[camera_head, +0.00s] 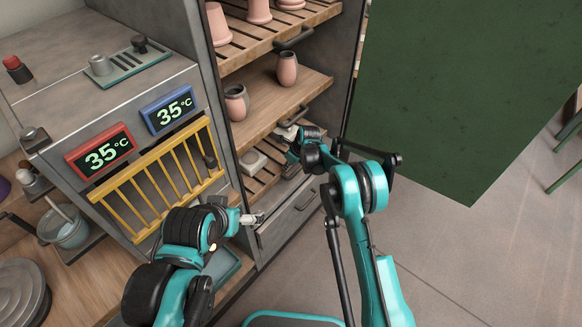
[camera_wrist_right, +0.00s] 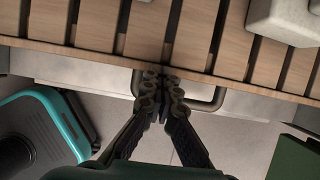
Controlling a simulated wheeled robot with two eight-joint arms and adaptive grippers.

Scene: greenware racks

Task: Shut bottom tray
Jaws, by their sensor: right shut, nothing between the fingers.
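The bottom tray (camera_head: 268,178) is a slatted wooden tray low in the cabinet, with pale blocks on it. In the right wrist view its slats (camera_wrist_right: 190,22) fill the top, and a dark bar handle (camera_wrist_right: 212,104) shows under its front edge. My right gripper (camera_head: 291,134) is at the tray's front, partly hidden by its own wrist. In the wrist view its fingertips (camera_wrist_right: 163,84) are together and empty, at the front edge by the handle; contact is unclear. My left gripper (camera_head: 254,218) is lower left, near the cabinet's base; its finger gap is unclear.
A wooden shelf (camera_head: 262,106) with two pots is above, and a slatted top tray (camera_head: 262,36) with pink pots is higher. A grey drawer (camera_head: 291,214) lies below. A green panel (camera_head: 460,90) stands right. A yellow rack (camera_head: 160,178) is left. Floor at lower right is clear.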

